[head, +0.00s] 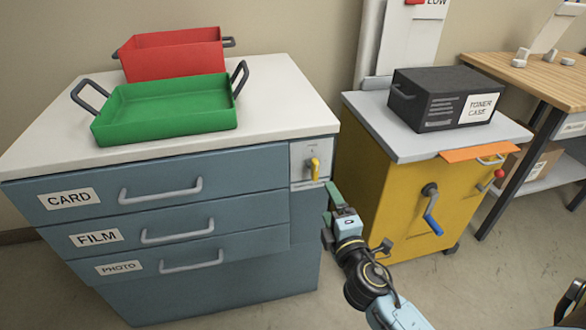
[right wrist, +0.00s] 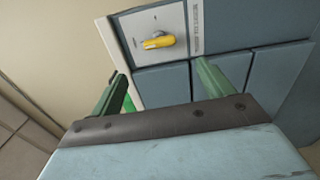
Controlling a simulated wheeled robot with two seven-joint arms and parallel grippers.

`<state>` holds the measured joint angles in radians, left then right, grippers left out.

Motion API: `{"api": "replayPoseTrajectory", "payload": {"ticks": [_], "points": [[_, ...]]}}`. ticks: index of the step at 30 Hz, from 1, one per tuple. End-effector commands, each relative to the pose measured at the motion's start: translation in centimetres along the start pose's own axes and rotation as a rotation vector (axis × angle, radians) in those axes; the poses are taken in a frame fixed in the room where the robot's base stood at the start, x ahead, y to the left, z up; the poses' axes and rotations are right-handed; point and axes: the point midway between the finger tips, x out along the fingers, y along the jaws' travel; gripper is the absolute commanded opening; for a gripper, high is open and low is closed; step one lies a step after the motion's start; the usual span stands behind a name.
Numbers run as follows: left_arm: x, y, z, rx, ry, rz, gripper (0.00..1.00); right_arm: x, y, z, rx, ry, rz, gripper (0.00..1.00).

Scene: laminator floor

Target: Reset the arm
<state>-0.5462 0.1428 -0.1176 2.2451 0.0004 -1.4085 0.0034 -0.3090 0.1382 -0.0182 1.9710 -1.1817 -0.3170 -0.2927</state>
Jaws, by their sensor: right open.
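My right gripper (head: 330,208) is in front of the right end of the blue drawer cabinet (head: 235,270), below and slightly right of its yellow knob (head: 313,168). Its green fingers are apart and hold nothing in the right wrist view (right wrist: 158,88). In that view the yellow knob (right wrist: 158,42) on its light panel lies beyond the fingers, apart from them. The three drawers labelled CARD, FILM and PHOTO appear shut. My left gripper is not in view.
A green tray (head: 165,128) and a red bin (head: 172,58) stand on the cabinet top. To the right, a yellow cart (head: 375,190) with a crank carries a black toner case (head: 425,98). A wooden table (head: 530,75) is at far right. A floor gap separates cabinet and cart.

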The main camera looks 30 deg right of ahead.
Motion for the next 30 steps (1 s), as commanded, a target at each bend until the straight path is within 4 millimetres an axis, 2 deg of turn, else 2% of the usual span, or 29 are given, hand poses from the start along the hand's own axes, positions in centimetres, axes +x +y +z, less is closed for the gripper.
{"api": "replayPoseTrajectory", "payload": {"ticks": [6, 11, 16, 21, 25, 30], "points": [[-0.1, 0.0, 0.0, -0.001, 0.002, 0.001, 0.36, -0.2, -0.2, 0.2, 0.024, -0.013, -0.012, 0.80], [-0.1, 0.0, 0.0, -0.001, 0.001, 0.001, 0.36, -1.8, -2.2, 1.9, 0.236, -0.131, -0.126, 0.80], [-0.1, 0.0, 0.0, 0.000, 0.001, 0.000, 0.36, -6.6, -7.6, 2.8, 0.604, -0.348, -0.414, 0.80], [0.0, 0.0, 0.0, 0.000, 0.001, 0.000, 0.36, -12.5, -12.0, 1.1, 0.849, -0.516, -0.719, 0.80], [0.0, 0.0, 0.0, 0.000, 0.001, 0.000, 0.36, -16.9, -13.8, -0.7, 0.959, -0.608, -0.929, 0.80], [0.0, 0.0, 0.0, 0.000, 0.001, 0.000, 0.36, -22.5, -14.8, -3.3, 1.044, -0.703, -1.193, 0.80]]}}
